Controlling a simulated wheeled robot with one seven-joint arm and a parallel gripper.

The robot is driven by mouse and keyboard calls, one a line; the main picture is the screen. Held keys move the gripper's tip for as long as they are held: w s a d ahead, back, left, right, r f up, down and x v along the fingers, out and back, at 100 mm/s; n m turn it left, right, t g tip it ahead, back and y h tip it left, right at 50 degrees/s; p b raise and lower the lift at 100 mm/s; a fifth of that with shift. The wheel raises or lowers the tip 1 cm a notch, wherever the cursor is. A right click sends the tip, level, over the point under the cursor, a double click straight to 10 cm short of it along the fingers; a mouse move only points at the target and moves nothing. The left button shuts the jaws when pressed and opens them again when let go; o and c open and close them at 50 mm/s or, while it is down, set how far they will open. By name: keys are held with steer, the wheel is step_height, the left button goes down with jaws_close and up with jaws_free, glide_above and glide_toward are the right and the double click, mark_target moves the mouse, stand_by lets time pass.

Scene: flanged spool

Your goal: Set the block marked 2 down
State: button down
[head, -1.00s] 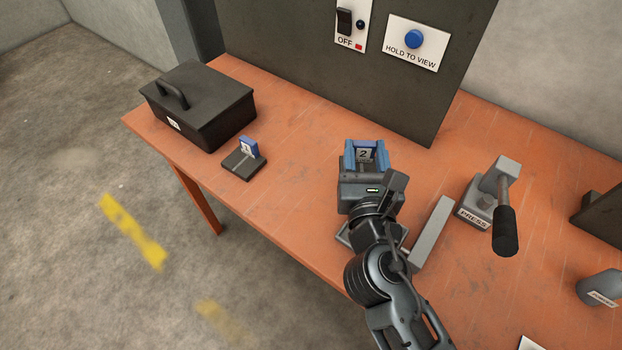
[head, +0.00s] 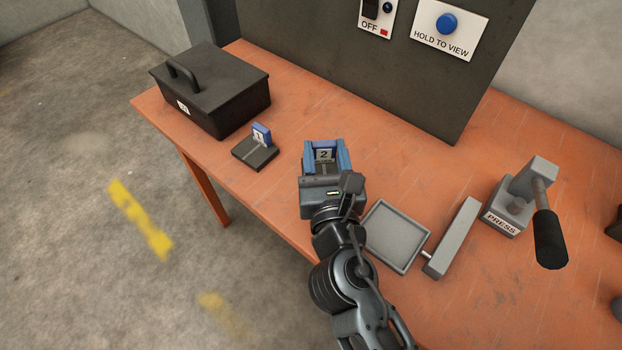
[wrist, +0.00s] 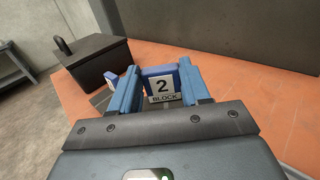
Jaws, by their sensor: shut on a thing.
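The block marked 2 (head: 325,155) is blue with a white label, held upright between the blue fingers of my gripper (head: 326,156). In the wrist view the block (wrist: 162,88) shows its "2 BLOCK" label between the two fingers (wrist: 160,92). My gripper is shut on it, over the orange table (head: 300,100). I cannot tell how far the block's lower edge is above the table. Another blue block, marked 1 (head: 262,135), stands on a dark base (head: 254,153) to the left of my gripper.
A black lidded box (head: 215,95) with a handle stands at the back left. A grey tray (head: 395,238), a grey bar (head: 452,240) and a lever press (head: 510,210) are to the right. A dark panel (head: 420,90) stands behind. The table between gripper and panel is clear.

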steer(key=shift+w+a+f+b, duration=0.15)
steer(key=shift+a+f, duration=0.2)
steer(key=shift+a, duration=0.3)
steer(key=shift+s+a+f+b, duration=0.15)
steer(key=shift+a+f, duration=0.2)
steer(key=shift+a, duration=0.25)
steer(key=shift+w+f+b, duration=0.1)
steer(key=shift+f+b, duration=0.8)
steer(key=shift+f, duration=1.05)
steer(key=shift+f, duration=0.15)
steer(key=c, duration=0.5)
jaws_free()
